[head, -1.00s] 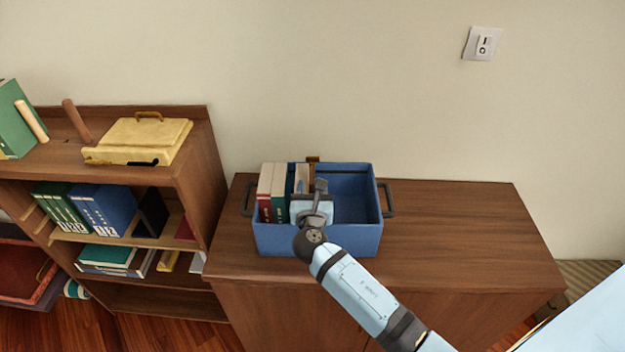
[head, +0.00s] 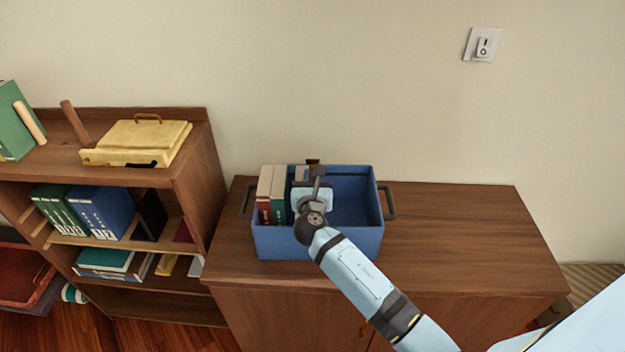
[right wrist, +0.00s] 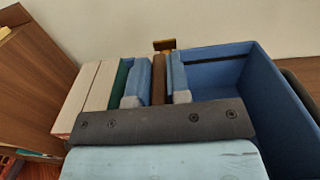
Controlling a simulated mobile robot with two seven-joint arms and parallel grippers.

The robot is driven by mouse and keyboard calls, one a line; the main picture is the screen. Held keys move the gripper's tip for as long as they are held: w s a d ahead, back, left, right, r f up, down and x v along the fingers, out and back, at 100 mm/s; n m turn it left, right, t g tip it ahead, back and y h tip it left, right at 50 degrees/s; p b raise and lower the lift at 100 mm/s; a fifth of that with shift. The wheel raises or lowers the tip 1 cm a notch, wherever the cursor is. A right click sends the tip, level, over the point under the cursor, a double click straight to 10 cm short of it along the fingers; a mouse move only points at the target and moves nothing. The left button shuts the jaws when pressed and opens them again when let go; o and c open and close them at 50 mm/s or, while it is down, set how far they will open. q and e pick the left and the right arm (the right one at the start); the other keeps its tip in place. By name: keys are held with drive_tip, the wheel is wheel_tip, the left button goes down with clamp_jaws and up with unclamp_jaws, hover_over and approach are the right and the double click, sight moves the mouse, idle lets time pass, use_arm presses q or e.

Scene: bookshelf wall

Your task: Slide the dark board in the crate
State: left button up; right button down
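The blue crate (head: 318,241) stands on the brown cabinet, with books upright in its left part and open space in its right part. The dark board (right wrist: 158,78) shows in the right wrist view as a narrow brown upright strip to the right of the books. My right gripper (right wrist: 159,84) reaches down into the crate with one blue finger on each side of the strip, which fills the gap between them. In the head view my right gripper (head: 312,190) hides most of the board. The board's lower part is hidden. My left gripper is not in view.
Pale-topped books (head: 272,192) fill the crate's left end, with a green one (right wrist: 119,82) beside the left finger. The cabinet top (head: 460,230) is clear on the right. A bookshelf (head: 205,170) stands left.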

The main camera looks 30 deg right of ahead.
idle(0.3)
drive_tip(key=s+d+p, duration=0.2)
drive_tip(key=s+d, duration=0.1)
drive_tip(key=d, duration=0.3)
drive_tip(key=shift+s+d+p, duration=0.3)
drive_tip(key=shift+s+p, duration=0.05)
idle(0.3)
idle(0.4)
drive_tip(key=c, duration=0.9)
unclamp_jaws()
